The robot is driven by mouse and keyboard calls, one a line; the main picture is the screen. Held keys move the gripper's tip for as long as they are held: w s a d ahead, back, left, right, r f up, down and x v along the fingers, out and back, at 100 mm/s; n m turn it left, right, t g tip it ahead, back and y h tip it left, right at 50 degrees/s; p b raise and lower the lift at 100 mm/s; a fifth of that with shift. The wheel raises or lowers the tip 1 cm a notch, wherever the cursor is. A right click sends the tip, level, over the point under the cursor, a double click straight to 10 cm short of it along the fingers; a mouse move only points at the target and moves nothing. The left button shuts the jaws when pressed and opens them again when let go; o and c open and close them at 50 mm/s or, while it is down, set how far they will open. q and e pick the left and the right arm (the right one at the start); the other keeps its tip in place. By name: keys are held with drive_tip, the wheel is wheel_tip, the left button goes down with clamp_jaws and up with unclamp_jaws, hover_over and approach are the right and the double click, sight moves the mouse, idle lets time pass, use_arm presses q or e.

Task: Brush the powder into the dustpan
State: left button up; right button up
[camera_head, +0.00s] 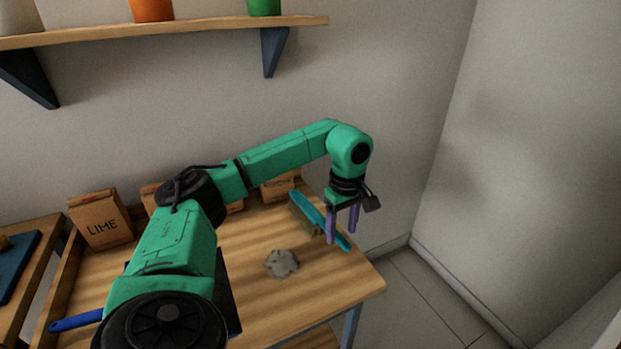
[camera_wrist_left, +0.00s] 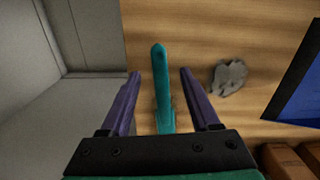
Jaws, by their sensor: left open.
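The brush (camera_head: 305,208) lies on the wooden table near its right end, with a teal handle and tan bristles. My left gripper (camera_head: 342,239) is open over the handle. In the left wrist view the teal handle (camera_wrist_left: 161,85) runs between the two purple fingers (camera_wrist_left: 160,73), with a gap on each side. A grey powder pile (camera_head: 282,263) sits left of the brush; it also shows in the left wrist view (camera_wrist_left: 228,79). The dustpan, with its blue handle (camera_head: 77,321), is mostly hidden behind my left arm; its pan shows in the wrist view (camera_wrist_left: 300,90). My right gripper is not in view.
A bag marked LIME (camera_head: 102,221) and other brown bags stand along the table's back. A shelf (camera_head: 200,33) with pots hangs on the wall above. The table (camera_head: 345,283) is clear at its front right. Another table (camera_head: 28,280) stands at left.

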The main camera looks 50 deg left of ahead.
sight(341, 238)
use_arm(q)
drive_tip(key=shift+f+b, duration=0.6)
drive_tip(key=shift+f, duration=1)
clamp_jaws()
wheel_tip(341, 238, up, 12)
drive_tip(key=p, duration=1)
drive_tip(key=shift+p, duration=0.3)
